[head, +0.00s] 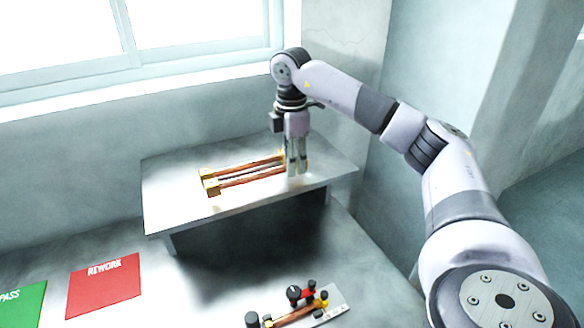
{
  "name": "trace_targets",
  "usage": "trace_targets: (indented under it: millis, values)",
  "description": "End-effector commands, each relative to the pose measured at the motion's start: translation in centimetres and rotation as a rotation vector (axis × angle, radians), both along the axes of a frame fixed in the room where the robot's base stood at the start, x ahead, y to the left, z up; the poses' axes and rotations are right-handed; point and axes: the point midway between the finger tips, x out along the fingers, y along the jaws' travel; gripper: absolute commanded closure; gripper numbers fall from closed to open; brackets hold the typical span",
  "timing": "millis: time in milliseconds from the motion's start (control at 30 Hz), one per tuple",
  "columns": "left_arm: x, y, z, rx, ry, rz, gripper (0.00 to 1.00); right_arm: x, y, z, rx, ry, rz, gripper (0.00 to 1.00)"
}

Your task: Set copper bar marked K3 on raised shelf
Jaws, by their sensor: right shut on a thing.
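The raised shelf (165,205) is a pale metal platform on legs against the back wall. Two copper bars with yellow ends lie side by side on or just above it: a rear bar (240,164) and a front bar (245,180). No K3 mark is legible on either. My right gripper (297,168) points straight down at the right end of the bars and is shut on the front bar's end. Its fingers hide that end, and I cannot tell whether the bar rests fully on the shelf. My left gripper is not in view.
A red REWORK mat (103,287) and a green PASS mat (20,305) lie at lower left. A fixture plate (336,311) with dark knobs and another copper bar (298,315) stands at the bottom. The shelf's left part is clear.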

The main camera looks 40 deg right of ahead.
Motion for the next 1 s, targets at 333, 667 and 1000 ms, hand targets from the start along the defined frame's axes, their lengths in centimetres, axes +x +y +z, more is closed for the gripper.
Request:
trace_targets:
  millis: [333, 667, 1000]
  values:
    - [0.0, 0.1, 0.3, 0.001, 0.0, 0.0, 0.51, 0.0, 0.0, -2.0, 0.001, -0.003, 0.0, 1.0]
    - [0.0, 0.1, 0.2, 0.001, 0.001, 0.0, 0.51, 0.0, 0.0, -2.4, 0.0, -0.001, 0.0, 0.69]
    - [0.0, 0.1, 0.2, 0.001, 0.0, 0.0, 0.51, 0.0, 0.0, -2.3, 0.0, -0.001, 0.0, 0.55]
